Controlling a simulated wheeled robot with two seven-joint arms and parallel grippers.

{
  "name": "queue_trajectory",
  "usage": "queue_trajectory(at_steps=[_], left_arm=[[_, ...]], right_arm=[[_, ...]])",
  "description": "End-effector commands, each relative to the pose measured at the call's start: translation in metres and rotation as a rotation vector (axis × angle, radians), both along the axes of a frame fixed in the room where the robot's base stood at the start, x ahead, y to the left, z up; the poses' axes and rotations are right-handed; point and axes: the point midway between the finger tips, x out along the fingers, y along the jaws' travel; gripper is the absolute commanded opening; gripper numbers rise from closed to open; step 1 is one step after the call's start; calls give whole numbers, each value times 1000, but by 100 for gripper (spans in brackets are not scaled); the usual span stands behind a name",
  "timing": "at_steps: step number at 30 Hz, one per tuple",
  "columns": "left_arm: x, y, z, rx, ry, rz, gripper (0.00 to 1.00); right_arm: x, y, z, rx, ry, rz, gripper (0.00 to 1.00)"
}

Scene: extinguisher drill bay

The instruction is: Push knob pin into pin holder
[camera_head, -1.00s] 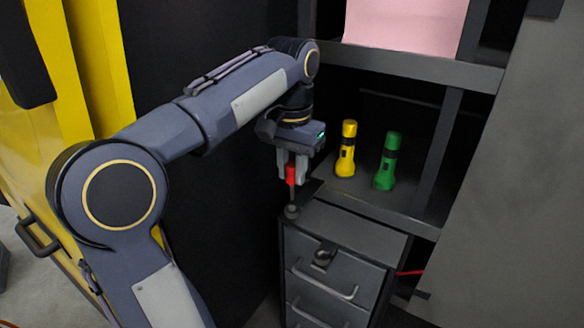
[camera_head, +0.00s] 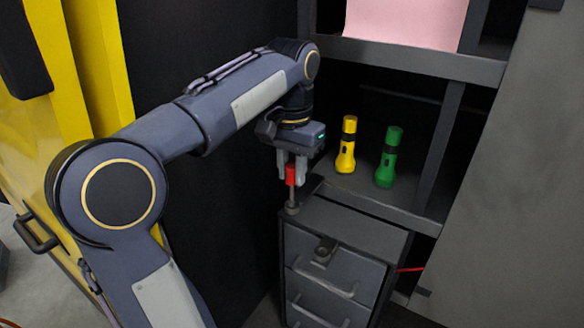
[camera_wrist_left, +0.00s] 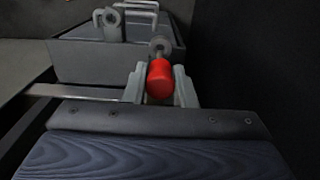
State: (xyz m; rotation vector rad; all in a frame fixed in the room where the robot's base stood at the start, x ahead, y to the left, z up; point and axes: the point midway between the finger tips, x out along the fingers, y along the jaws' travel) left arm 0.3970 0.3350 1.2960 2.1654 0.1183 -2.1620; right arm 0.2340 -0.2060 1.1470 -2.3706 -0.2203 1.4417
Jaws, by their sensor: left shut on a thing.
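The knob pin has a red knob (camera_head: 292,175) and a thin grey shaft pointing down. My left gripper (camera_head: 292,180) is shut on the red knob, above the back left corner of the drawer cabinet. The knob also shows between the fingers in the left wrist view (camera_wrist_left: 160,79). A small round grey piece (camera_head: 292,208), likely the pin holder, is at the shaft's lower end; it also shows beyond the knob in the wrist view (camera_wrist_left: 159,46). I cannot tell how deep the shaft sits. My right gripper is not in view.
The grey drawer cabinet (camera_head: 355,228) has a ringed bracket (camera_head: 323,251) at its front top edge and handles below. A yellow flashlight (camera_head: 346,150) and a green flashlight (camera_head: 388,160) stand on the shelf to the right of the gripper. A dark panel is close on the left.

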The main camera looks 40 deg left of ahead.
Motion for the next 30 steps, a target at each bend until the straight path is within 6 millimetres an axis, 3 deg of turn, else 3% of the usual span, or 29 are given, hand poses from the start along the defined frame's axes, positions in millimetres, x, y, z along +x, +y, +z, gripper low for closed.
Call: queue_trajectory(at_steps=[30], left_arm=[[0, 0, -21, 0, 0, 0, 0]], right_arm=[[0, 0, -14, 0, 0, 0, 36]])
